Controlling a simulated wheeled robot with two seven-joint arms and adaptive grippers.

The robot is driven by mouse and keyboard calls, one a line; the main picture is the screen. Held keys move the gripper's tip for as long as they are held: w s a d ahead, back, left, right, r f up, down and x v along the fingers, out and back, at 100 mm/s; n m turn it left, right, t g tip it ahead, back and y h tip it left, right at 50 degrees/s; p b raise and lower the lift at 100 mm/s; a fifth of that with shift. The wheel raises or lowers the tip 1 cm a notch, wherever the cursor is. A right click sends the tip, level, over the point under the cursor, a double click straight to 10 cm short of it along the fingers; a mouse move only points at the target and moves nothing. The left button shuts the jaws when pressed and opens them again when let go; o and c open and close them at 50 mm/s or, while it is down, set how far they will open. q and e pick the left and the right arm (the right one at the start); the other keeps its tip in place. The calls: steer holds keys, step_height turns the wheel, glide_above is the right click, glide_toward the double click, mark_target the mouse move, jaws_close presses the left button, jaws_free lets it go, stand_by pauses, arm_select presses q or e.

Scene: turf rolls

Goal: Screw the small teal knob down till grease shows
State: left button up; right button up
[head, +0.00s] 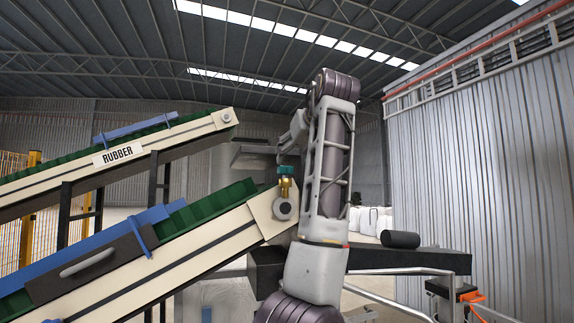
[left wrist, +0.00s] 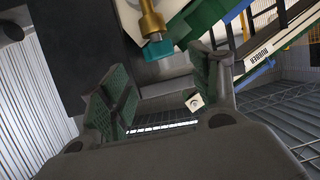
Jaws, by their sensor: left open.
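The small teal knob (head: 286,170) sits on top of a brass fitting (head: 285,187) at the end of the lower conveyor. In the left wrist view the teal knob (left wrist: 158,50) and the brass fitting (left wrist: 151,20) show upside down, ahead of the fingers. My left gripper (left wrist: 168,75) is open and empty, its two green-padded fingers apart on either side of the line to the knob, not visibly touching it. In the head view my left gripper (head: 286,150) shows small and partly hidden just above the knob. No grease can be made out. My right gripper is not in view.
The lower conveyor (head: 180,262) and an upper conveyor marked RUBBER (head: 185,140) run in from the left. A dark roll (head: 400,240) lies by a black frame at right. A corrugated metal wall (head: 480,160) closes the right side.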

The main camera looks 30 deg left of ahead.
mark_target(285, 170)
arm_select(q)
steer(key=shift+p+x, duration=0.8)
steer(key=shift+x, duration=2.8)
steer(key=c, duration=1)
steer(key=shift+c, duration=0.2)
steer(key=shift+s+a+f+m+t+h+b, duration=0.1)
steer(key=shift+s+a+m+t+h+b, duration=0.05)
steer(key=shift+m+t+h+b, duration=0.65)
steer(key=shift+a+m+t+h+b, duration=0.1)
steer(key=shift+m+t+h+b, duration=0.55)
steer(key=shift+m+h, duration=0.8)
